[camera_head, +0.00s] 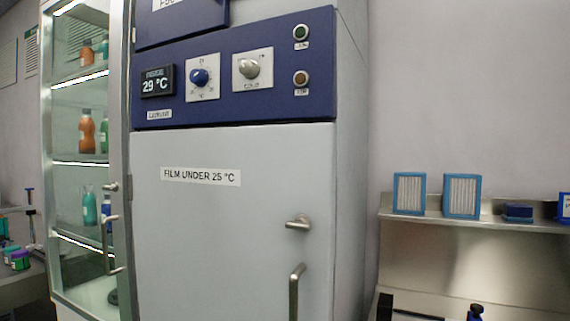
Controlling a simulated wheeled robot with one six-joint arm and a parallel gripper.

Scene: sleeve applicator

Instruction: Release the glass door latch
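The glass door (80,110) belongs to a tall lit cabinet at the left. Its metal frame (117,110) runs down the side next to the grey cabinet. A small metal latch lever (110,187) sits on this frame, pointing roughly sideways. Below it is a long vertical bar handle (108,245) on the same frame. Whether the latch is engaged cannot be told from this view. My gripper is not in view, and nothing touches the latch.
A grey cabinet (225,240) stands close to the right of the glass one, with its own lever (298,223) and bar handle (295,290). Its blue panel (235,70) holds a display reading 29 °C and knobs. A steel shelf (470,221) with blue-framed filters is at right.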

